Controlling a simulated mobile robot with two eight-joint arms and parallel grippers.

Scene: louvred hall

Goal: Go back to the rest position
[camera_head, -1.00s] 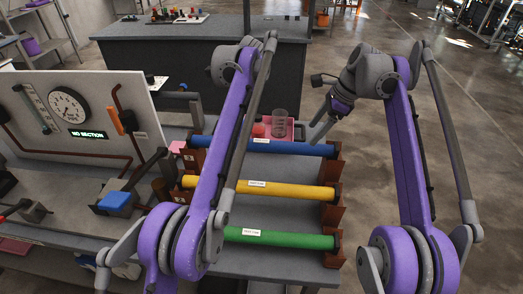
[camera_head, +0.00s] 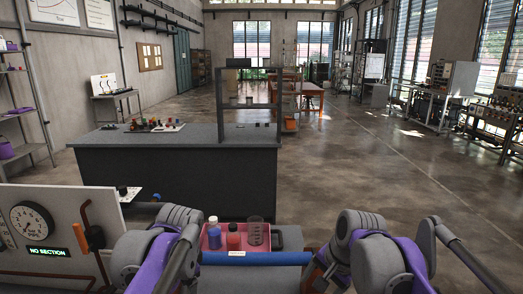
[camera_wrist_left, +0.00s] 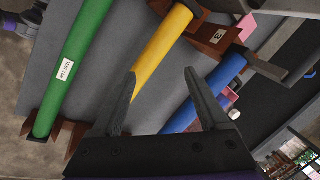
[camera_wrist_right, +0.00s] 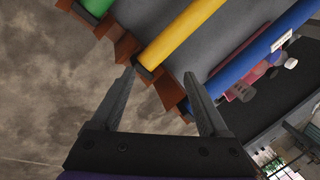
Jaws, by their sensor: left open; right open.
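My left gripper (camera_wrist_left: 160,105) is open in the left wrist view, with nothing between its fingers. Beyond it lie a green tube (camera_wrist_left: 75,65), a yellow tube (camera_wrist_left: 160,50) and a blue tube (camera_wrist_left: 207,92) on brown brackets. My right gripper (camera_wrist_right: 160,105) is open and empty in the right wrist view, in front of the bracket ends and the floor. In the head view both grippers are out of sight; my folded purple and grey arms show at the bottom. The blue tube (camera_head: 255,259) also shows there between them.
A pink tray (camera_head: 209,243) with a blue bottle (camera_head: 214,232), a red-orange bottle (camera_head: 233,237) and a clear beaker (camera_head: 256,232) stands behind the blue tube. A gauge panel (camera_head: 70,215) stands at left. A dark counter (camera_head: 170,175) is ahead; open floor (camera_head: 350,170) lies right.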

